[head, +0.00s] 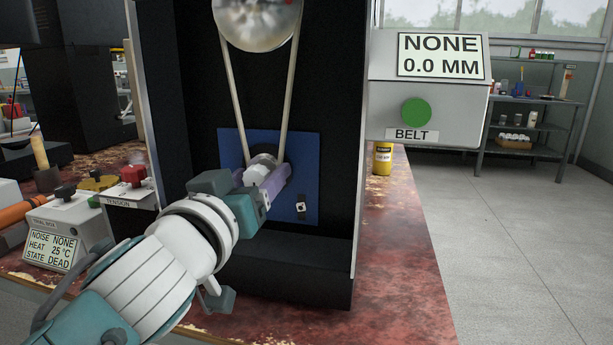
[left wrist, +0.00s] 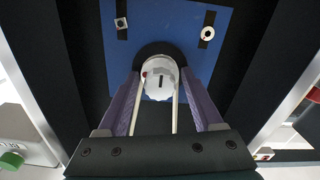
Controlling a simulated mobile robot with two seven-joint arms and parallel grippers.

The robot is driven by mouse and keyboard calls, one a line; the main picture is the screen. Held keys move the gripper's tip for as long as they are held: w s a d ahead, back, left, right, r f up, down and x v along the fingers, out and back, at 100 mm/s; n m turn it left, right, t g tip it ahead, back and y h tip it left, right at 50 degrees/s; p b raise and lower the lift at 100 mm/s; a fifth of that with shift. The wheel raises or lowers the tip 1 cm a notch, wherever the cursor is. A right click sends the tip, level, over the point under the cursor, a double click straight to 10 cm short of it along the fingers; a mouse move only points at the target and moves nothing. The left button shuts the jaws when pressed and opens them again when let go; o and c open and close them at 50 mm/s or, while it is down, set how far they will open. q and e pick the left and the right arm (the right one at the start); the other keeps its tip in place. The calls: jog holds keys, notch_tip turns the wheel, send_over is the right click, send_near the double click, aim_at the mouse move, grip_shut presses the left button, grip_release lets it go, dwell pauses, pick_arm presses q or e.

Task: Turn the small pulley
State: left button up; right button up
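The small pulley (head: 262,162) is a pale round wheel low on the blue plate (head: 305,160) inside the black housing. In the left wrist view the small pulley (left wrist: 160,84) shows a dark slot and a red mark. A pale belt (head: 291,95) runs from it up to the large silver pulley (head: 257,22). My left gripper (head: 264,176) reaches into the housing, with its purple fingers on either side of the small pulley. The fingers are apart; I cannot tell whether they touch its rim. My right gripper is in neither view.
The belt box (head: 430,110) with a green button and a "NONE 0.0 MM" display is at right. A tension box (head: 130,193) and a dial box (head: 60,232) reading "STATE DEAD" stand at left. A yellow can (head: 383,159) stands behind. The housing walls flank my gripper.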

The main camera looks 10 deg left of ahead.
pick_arm(q)
jog(key=c, duration=1)
jog(key=shift+o, duration=0.2)
jog(key=shift+m, duration=0.3)
jog(key=m, duration=0.4)
jog(key=shift+m, duration=0.4)
jog(key=m, duration=0.4)
jog(key=shift+m, duration=0.3)
jog(key=m, duration=0.5)
jog(key=shift+m, duration=2.5)
jog(key=shift+d, duration=0.1)
